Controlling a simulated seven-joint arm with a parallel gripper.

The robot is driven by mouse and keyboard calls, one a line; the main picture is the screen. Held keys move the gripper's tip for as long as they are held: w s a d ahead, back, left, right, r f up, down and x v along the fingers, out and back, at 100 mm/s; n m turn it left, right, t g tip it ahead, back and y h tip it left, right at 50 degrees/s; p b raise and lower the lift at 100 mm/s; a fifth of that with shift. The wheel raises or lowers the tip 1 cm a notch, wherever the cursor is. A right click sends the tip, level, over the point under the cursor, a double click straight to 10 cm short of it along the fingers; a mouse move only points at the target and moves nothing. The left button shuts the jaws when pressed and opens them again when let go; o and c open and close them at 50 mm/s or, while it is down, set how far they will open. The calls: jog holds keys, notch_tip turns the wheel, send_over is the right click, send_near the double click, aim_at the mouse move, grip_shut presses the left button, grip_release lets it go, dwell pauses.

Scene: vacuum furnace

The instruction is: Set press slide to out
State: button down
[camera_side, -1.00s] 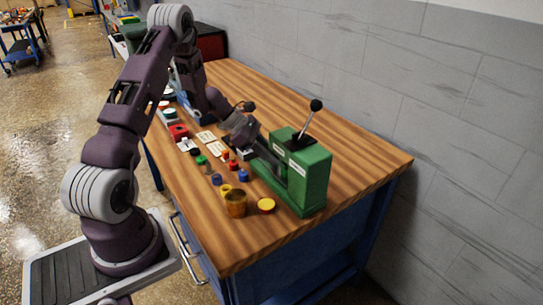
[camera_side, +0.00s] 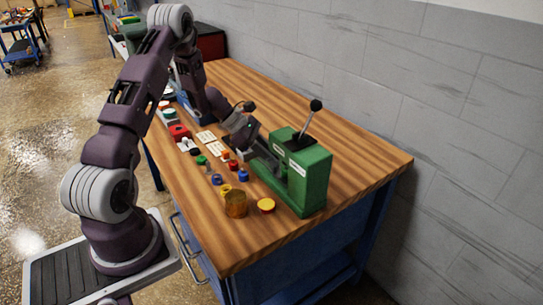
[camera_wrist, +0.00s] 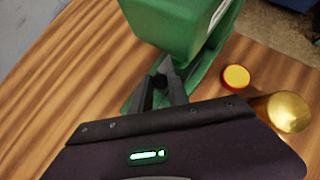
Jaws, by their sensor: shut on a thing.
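The green press (camera_side: 302,175) stands on the wooden bench, with a lever (camera_side: 311,118) ending in a black knob rising from its top. Its low green base reaches left toward my arm. In the wrist view the press body (camera_wrist: 180,25) fills the top middle. My gripper (camera_side: 250,149) is at the left end of the press base. In the wrist view my gripper (camera_wrist: 163,80) has its dark fingers close together at the front of the press, over the base, shut on a small part there. The slide itself is mostly hidden by the fingers.
A brass-coloured cup (camera_side: 236,205) and a yellow and red round piece (camera_side: 266,205) stand in front of the press. Several small coloured caps and white label cards (camera_side: 207,139) lie left of it. Bare bench lies behind, toward the wall.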

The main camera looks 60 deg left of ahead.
jog(key=a, duration=1)
jog(key=shift+a+r, duration=0.1)
jog(key=shift+a, duration=0.2)
jog(key=c, duration=1.3)
grip_release()
jog(key=v, duration=0.7)
